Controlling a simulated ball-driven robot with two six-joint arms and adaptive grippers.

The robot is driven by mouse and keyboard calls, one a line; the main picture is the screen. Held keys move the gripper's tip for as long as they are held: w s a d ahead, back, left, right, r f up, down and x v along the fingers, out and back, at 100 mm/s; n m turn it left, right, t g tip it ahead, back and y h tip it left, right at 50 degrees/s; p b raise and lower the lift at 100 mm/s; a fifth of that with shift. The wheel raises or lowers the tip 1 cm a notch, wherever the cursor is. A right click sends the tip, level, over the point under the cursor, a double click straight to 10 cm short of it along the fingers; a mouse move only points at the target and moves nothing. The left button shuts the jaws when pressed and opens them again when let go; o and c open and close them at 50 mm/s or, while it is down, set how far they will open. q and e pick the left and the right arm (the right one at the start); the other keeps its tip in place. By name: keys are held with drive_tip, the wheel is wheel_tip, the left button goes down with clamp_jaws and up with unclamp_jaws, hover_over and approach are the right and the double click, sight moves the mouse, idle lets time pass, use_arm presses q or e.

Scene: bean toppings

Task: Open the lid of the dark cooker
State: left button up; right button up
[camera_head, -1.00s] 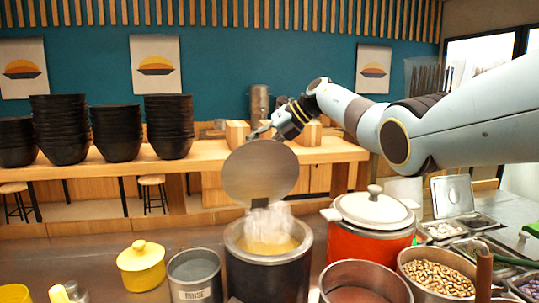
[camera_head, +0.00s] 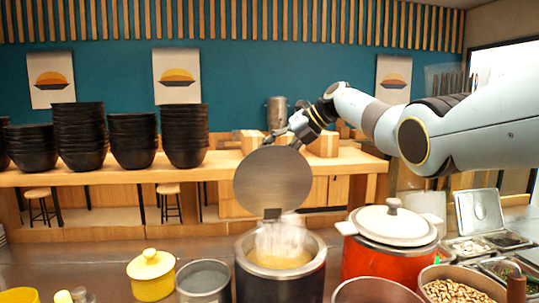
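The dark cooker (camera_head: 281,278) stands on the counter in the lower middle, with a pale metal rim, yellowish contents and steam rising. Its round grey lid (camera_head: 272,181) stands upright above the back of the rim, on a small dark hinge, so the cooker is open. My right gripper (camera_head: 284,138) is just above and behind the lid's top edge. Its fingers look spread, with nothing seen between them. I cannot tell whether a finger touches the lid. My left gripper is not in view.
A red cooker (camera_head: 380,262) with a white lid stands close on the right. A grey pot (camera_head: 203,281) and a yellow lidded pot (camera_head: 151,276) stand on the left. A pan of beans (camera_head: 459,290) is at the lower right. Stacked black bowls (camera_head: 184,135) stand on the back counter.

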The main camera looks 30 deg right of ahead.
drive_tip(key=shift+o, duration=1.1)
drive_tip(key=shift+s+d+f, duration=0.1)
drive_tip(key=shift+s, duration=0.05)
drive_tip(key=shift+o, duration=0.2)
drive_tip(key=shift+a+f, duration=0.15)
drive_tip(key=shift+a, duration=0.15)
drive_tip(key=v, duration=1.2)
drive_tip(key=shift+w, duration=0.2)
drive_tip(key=shift+d, duration=0.1)
